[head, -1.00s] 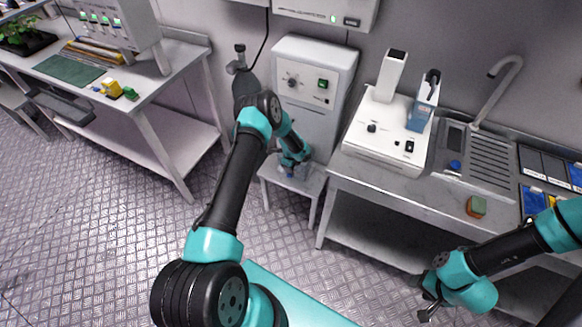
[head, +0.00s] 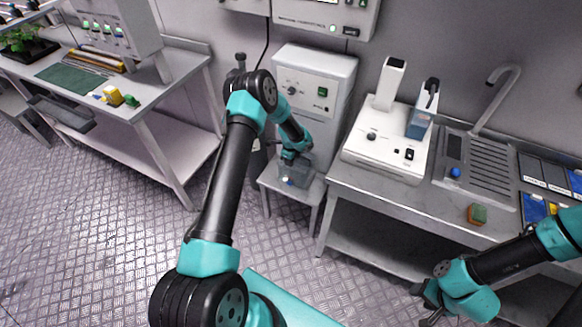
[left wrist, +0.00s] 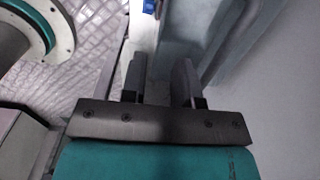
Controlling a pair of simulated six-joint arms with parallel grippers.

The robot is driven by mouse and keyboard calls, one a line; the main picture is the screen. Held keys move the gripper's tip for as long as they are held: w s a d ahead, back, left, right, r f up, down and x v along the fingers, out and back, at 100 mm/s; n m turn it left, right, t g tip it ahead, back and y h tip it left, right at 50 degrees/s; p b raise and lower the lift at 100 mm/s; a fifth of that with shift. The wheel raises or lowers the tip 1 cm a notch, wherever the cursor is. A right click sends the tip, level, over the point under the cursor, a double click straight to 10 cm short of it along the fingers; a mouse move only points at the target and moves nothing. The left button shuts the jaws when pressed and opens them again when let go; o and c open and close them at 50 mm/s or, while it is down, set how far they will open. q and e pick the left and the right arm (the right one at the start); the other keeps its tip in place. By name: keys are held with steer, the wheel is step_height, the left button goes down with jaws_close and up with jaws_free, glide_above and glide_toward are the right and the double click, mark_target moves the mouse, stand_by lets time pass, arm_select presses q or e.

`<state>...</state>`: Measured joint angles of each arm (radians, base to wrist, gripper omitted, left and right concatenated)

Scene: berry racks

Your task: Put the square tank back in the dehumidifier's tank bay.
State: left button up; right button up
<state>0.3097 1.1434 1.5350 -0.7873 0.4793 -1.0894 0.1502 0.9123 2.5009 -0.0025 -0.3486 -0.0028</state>
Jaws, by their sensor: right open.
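The square tank (head: 296,177) is a translucent grey box on a low stand (head: 310,192) in front of the dehumidifier (head: 313,85), a white cabinet with a knob and a green switch. A small blue spot shows low on the tank. My left gripper (head: 290,158) is at the tank's top; the arm hides part of it. In the left wrist view, the two fingers (left wrist: 160,80) stand apart beside pale translucent walls (left wrist: 230,40); whether they pinch a wall is unclear. The tank bay is largely hidden behind my left arm. My right gripper (head: 430,303) is open and empty, low at the right.
A left bench (head: 150,105) holds a green mat (head: 70,74). The floor between is clear.

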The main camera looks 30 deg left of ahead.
arm_select(q)
steer(key=shift+r, duration=0.85)
steer(key=shift+s+d, duration=0.1)
steer(key=s+d+r+n+h, duration=0.2)
steer(key=s+d+n+h, duration=0.2)
steer(key=s+d+n, duration=1.1)
steer(key=s+d+r+n, duration=0.1)
steer(key=s+r+n, duration=0.1)
steer(key=s, duration=0.5)
steer(key=s+d+r+n, duration=0.1)
steer(key=s+d+r, duration=0.1)
steer(key=s, duration=0.6)
steer(key=shift+s+n+t, duration=0.3)
steer(key=shift+n+t, duration=0.1)
steer(key=shift+c, duration=0.3)
